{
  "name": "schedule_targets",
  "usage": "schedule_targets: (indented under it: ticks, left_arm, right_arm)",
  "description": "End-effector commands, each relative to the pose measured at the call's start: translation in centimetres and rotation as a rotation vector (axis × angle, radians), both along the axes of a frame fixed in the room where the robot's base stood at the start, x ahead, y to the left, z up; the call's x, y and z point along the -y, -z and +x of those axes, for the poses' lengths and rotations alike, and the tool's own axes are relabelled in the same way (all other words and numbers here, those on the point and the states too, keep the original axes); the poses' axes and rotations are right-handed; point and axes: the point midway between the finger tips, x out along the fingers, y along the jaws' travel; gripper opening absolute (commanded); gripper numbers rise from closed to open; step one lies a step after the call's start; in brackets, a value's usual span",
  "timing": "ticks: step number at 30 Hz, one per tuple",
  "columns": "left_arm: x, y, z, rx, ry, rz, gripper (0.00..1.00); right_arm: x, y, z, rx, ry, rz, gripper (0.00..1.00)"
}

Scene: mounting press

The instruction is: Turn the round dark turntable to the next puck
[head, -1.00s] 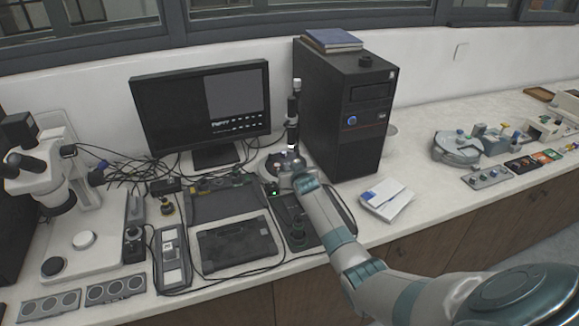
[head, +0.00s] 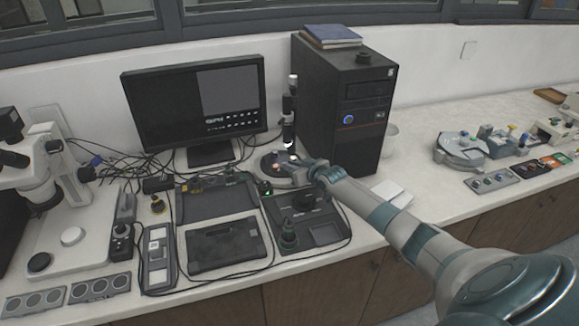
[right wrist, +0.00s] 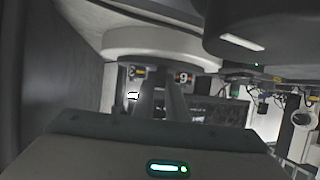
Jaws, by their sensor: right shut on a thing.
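The round dark turntable (head: 267,168) is on the bench in front of the computer tower, under an upright black-and-white camera tube (head: 289,112). Small pucks show on it, too small to tell apart. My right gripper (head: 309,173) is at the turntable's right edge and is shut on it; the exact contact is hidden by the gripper. In the right wrist view, the fingers (right wrist: 160,100) reach up to a pale round rim (right wrist: 160,42), with a dark round part (right wrist: 255,35) close by at the upper right. My left gripper is out of view.
The computer tower (head: 340,110) stands close behind my right gripper. The monitor (head: 195,100) is left of the turntable. Black control units (head: 310,222) and a dark flat device (head: 225,240) lie in front. A microscope (head: 50,180) is at the left.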

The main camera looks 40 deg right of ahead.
Motion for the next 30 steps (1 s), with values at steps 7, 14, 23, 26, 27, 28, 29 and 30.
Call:
schedule_targets:
  ticks: [7,14,23,26,27,28,29,30]
  left_arm:
    - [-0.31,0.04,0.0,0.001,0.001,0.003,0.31]
    - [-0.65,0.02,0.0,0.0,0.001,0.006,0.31]
    - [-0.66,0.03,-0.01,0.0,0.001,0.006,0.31]
    - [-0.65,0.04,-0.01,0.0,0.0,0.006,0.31]
    - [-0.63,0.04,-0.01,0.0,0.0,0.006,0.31]
    - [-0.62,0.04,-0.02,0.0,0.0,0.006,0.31]
    - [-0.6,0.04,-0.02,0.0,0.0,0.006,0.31]
    - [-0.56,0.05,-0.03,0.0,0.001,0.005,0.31]
  right_arm:
    - [0.14,-0.2,-0.05,0.003,-0.004,-0.001,0.0]
    - [0.11,-0.23,-0.03,0.003,-0.004,-0.001,0.17]
    - [0.07,-0.11,-0.08,0.001,-0.004,0.0,0.2]
    - [0.03,-0.09,-0.18,0.001,-0.004,0.0,0.2]
    - [0.02,-0.08,-0.28,0.0,-0.004,0.0,0.2]
    - [0.02,-0.09,-0.37,0.0,-0.005,0.001,0.2]
    - [0.01,-0.1,-0.49,-0.001,-0.005,0.001,0.2]
    - [0.01,-0.16,-0.66,-0.001,-0.005,0.001,0.2]
